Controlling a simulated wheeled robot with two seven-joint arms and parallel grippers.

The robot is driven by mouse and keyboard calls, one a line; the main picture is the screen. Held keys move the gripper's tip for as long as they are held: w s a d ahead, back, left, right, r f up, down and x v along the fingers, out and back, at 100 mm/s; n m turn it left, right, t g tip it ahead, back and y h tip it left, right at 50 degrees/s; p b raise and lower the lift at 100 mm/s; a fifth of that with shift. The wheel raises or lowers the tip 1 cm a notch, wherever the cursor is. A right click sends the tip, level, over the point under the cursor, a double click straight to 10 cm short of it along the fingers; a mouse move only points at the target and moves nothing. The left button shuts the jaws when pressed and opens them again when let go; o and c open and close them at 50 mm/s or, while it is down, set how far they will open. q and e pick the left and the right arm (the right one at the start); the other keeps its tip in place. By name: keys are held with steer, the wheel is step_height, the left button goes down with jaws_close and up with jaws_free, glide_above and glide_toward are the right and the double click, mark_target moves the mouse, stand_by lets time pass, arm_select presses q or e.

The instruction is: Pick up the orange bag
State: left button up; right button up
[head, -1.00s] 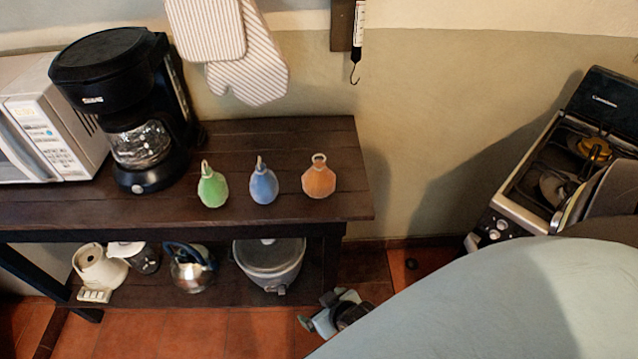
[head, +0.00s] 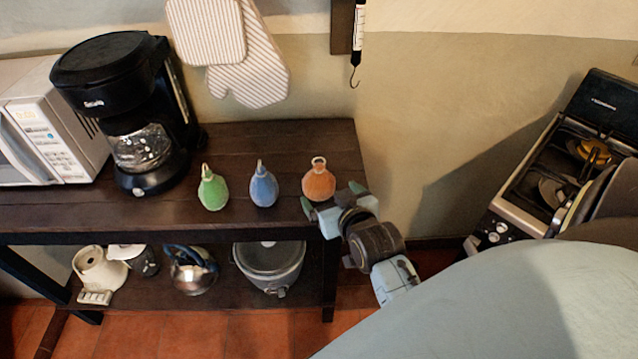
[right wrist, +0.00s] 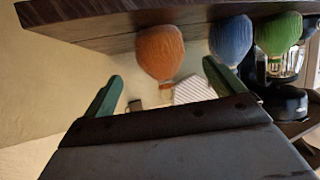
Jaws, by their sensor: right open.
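The orange bag (head: 318,181) stands upright on the dark wooden shelf, at the right end of a row of three bags. It also shows in the right wrist view (right wrist: 160,53), beyond and between the fingers. My right gripper (head: 333,198) is open and empty at the shelf's right front edge, just in front of the orange bag. Its green fingertips lie to either side of the bag's lower part in the head view. Whether they touch it I cannot tell. My left gripper is not in view.
The blue bag (head: 263,187) and the green bag (head: 212,190) stand to the left on the shelf top (head: 110,210). A black coffee maker (head: 110,75) and a microwave (head: 45,130) are farther left. A stove (head: 530,165) stands at the right.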

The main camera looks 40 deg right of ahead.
mark_target(318, 182)
steer(key=b+x, duration=0.1)
steer(key=x, duration=0.7)
steer(key=shift+w+a+f, duration=0.1)
steer(key=shift+w+f, duration=0.05)
steer(key=shift+w, duration=0.05)
steer(key=c, duration=1.2)
steer(key=shift+o, duration=0.2)
step_height(318, 182, up, 10)
steer(key=shift+r+p, duration=0.1)
steer(key=shift+p, duration=0.95)
